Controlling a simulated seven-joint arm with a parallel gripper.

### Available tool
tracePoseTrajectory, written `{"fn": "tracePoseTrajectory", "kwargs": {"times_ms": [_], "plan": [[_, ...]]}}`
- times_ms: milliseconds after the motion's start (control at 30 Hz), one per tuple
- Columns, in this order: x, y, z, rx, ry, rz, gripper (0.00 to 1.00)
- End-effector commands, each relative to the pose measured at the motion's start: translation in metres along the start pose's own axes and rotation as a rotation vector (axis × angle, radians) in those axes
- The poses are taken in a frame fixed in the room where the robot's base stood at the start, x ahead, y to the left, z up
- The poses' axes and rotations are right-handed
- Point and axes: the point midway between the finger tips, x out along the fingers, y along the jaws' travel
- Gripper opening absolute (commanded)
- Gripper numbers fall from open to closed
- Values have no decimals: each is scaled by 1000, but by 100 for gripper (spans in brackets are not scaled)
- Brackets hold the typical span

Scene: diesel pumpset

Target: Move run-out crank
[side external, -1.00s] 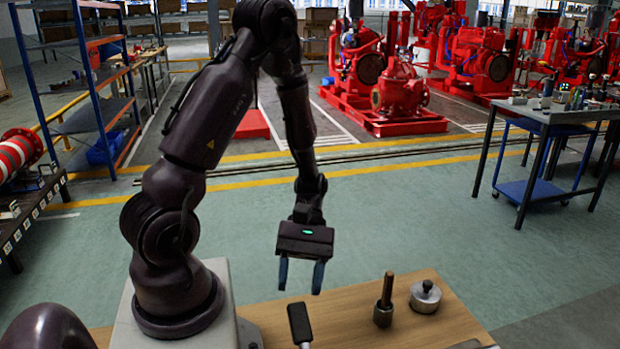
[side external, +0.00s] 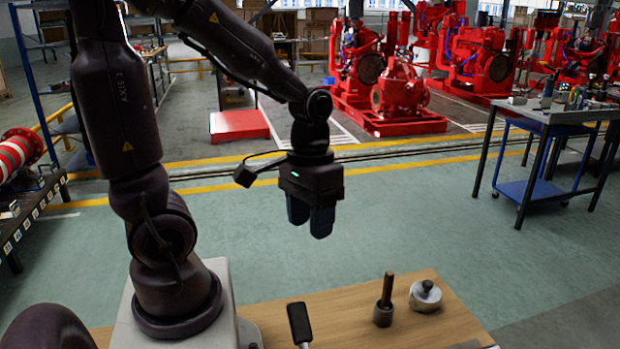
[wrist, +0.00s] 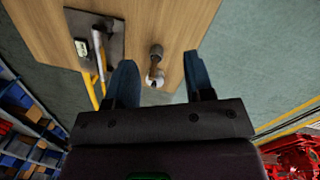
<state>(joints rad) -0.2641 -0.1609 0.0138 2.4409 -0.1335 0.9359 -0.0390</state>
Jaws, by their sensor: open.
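My gripper (side external: 310,222) is open and empty, fingers pointing down, well above the wooden table (side external: 350,300). Its blue fingers also show in the wrist view (wrist: 160,85), spread apart. On the table stand an upright brown rod in a dark cylindrical base (side external: 384,302) and, right beside it, a silver round piece with a black knob (side external: 425,296). A black-ended handle (side external: 299,323) is at the front left, partly cut off. I cannot tell for sure which is the run-out crank. In the wrist view a dark-topped upright piece (wrist: 156,52) shows between the fingers.
In the wrist view a dark plate (wrist: 116,48) with tools lies on the table to the left. A workbench with a blue shelf (side external: 550,120) stands at the right. Red pumpsets (side external: 400,95) are behind. The air around the gripper is clear.

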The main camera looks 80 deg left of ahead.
Motion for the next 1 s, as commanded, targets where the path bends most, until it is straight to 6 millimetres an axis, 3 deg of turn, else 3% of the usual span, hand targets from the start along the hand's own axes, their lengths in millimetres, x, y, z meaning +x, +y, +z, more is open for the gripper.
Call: {"fn": "tracePoseTrajectory", "kwargs": {"times_ms": [500,1000], "plan": [[-61,21,14,286,345,-57,48],[-73,26,21,328,411,-55,48]]}}
